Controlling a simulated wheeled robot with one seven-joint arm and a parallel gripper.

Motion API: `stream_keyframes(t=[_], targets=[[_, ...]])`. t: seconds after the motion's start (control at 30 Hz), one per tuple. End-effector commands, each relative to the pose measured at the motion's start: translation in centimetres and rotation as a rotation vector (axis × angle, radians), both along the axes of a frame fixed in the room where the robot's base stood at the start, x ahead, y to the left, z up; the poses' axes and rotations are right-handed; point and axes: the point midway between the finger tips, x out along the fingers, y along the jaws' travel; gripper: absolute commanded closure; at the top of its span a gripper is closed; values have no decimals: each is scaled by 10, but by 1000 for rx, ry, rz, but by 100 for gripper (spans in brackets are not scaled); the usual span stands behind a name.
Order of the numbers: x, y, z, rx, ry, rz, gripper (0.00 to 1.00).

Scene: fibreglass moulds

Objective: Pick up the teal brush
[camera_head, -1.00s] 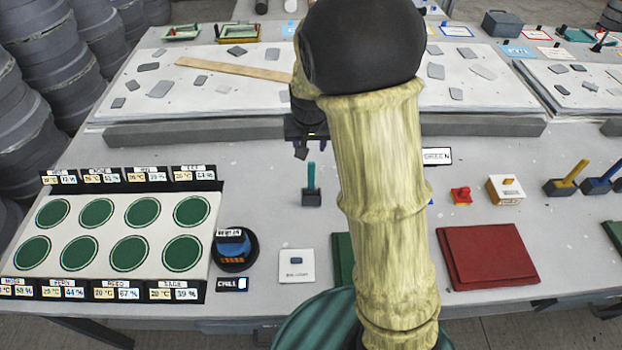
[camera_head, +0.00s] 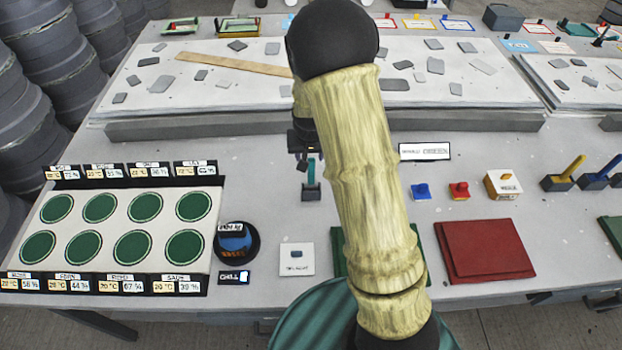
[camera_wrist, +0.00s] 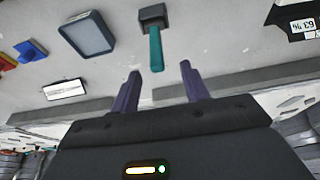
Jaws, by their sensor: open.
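The teal brush (camera_head: 311,172) stands upright in a small dark holder (camera_head: 311,192) on the grey table, left of my arm. In the wrist view the teal brush (camera_wrist: 156,50) and its dark holder (camera_wrist: 153,17) lie just beyond my fingertips, in line with the space between them. My gripper (camera_wrist: 164,82) is open and empty, with its two purple fingers apart on either side of the handle's line. In the head view my gripper (camera_head: 301,160) is just above and slightly left of the brush, and its dark body hides the brush's upper end.
A panel of green discs (camera_head: 125,225) lies to the left. A blue-topped round device (camera_head: 236,243) and a white square tile (camera_head: 296,259) sit in front. Red mats (camera_head: 485,251), blue and red blocks, and yellow and blue brushes in holders are to the right. A long grey bar (camera_head: 240,128) runs behind.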

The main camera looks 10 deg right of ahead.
Motion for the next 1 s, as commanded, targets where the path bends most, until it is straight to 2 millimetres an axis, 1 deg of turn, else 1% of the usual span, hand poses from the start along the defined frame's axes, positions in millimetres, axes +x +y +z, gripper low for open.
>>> stream_keyframes(t=[0.1,0.3,0.73,0.87,1.0], targets=[[4,-1,-15,1,3,0,55],[10,-2,-33,0,2,0,55],[12,-3,-37,0,1,1,55],[14,-5,-45,1,4,0,55],[20,-9,-58,0,3,0,55]])
